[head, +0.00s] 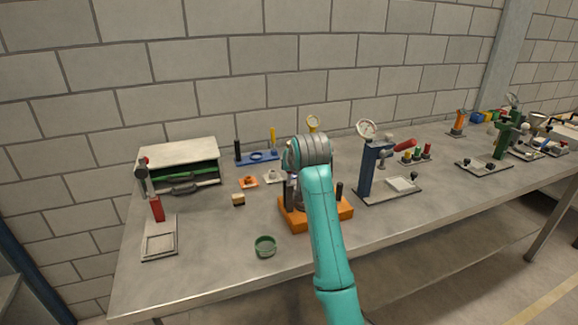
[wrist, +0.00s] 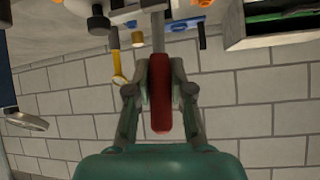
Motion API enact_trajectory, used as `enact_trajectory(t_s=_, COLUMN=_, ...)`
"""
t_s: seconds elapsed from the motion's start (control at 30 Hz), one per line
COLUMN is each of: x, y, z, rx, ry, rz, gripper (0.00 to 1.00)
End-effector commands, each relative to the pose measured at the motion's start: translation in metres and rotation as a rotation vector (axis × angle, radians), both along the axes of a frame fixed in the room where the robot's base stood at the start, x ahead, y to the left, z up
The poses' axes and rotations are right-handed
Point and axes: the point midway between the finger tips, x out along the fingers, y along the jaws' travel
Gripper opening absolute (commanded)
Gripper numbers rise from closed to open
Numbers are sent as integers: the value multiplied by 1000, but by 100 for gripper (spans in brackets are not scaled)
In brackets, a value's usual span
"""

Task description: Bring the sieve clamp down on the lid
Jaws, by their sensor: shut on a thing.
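My gripper (wrist: 160,90) is shut on a red handle (wrist: 160,112) in the wrist view, with a finger on each side of it. The handle sits on a grey metal bar (wrist: 158,35) that runs to the top of that view. In the head view my arm stands over an orange base (head: 328,214) at the front middle of the bench. My wrist and arm hide my gripper and most of what stands on this base. A grey part shows beside my arm there. I cannot make out the lid.
A blue press (head: 367,172) with a dial stands close on the right. A green cup (head: 265,246) is at front left. A red-posted stand (head: 157,208) and an open cabinet (head: 180,152) are farther left. Bare bench lies around the cup.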

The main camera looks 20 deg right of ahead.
Motion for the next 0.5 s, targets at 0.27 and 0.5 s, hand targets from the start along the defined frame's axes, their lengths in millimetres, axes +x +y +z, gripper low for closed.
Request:
enact_trajectory(t_s=0.27, x=0, y=-1, z=-2, rx=1, ry=4, rz=-1, gripper=0)
enact_trajectory(t_s=0.5, x=0, y=-1, z=-2, rx=0, ry=3, rz=-1, gripper=47)
